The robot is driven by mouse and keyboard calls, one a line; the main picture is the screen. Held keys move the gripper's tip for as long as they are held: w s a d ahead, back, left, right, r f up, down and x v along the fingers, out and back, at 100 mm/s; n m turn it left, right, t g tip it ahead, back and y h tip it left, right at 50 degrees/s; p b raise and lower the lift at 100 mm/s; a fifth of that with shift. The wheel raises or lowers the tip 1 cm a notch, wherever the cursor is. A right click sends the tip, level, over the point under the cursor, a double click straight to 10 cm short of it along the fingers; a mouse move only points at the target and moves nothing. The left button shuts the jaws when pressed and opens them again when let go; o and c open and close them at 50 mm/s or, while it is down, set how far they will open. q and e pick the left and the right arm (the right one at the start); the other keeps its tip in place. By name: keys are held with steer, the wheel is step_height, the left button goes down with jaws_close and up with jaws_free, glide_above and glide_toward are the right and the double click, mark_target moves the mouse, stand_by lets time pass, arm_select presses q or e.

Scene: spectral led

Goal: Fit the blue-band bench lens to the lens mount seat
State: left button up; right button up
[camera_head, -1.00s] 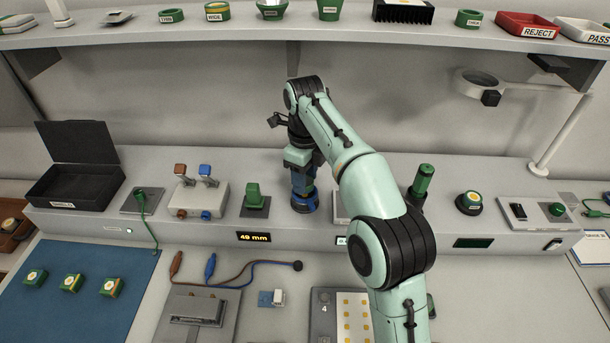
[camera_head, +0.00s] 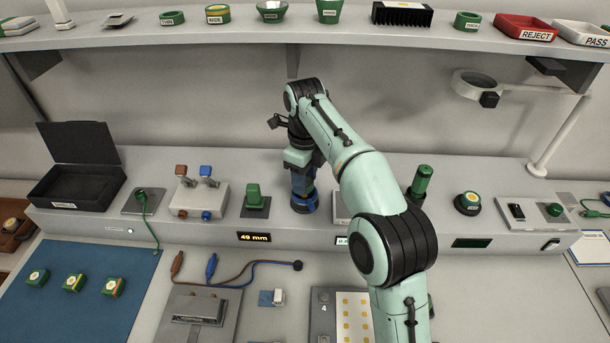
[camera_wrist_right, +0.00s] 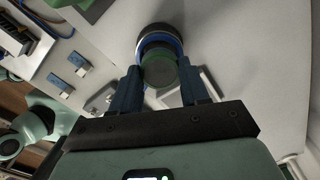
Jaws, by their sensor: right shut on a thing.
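My right gripper (camera_head: 304,188) points down over the low console, its blue fingers just above a dark, blue-ringed round part, likely the lens mount seat (camera_head: 304,204). In the right wrist view, the fingers (camera_wrist_right: 162,82) are shut on a round green piece, which I take to be the bench lens (camera_wrist_right: 160,70). A blue ring and a dark round rim (camera_wrist_right: 155,30) show just beyond it. The lens looks lined up with or inside that rim; I cannot tell how deep it sits. In the head view the lens is hidden by the gripper. My left gripper is out of view.
A green block on a dark plate (camera_head: 256,201) stands left of the gripper, beside a switch box (camera_head: 199,200). A green knob (camera_head: 422,182) stands to the right behind my arm. A display (camera_head: 254,237) reads 49 mm. The shelf (camera_head: 350,38) overhangs behind.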

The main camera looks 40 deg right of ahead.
steer(key=shift+f, duration=0.2)
steer(key=shift+f+b, duration=0.6)
steer(key=shift+f, duration=0.3)
steer(key=shift+p, duration=0.3)
steer(key=shift+s, duration=0.1)
steer(key=shift+a+f, duration=0.1)
stand_by(0.4)
steer(key=shift+p, duration=0.3)
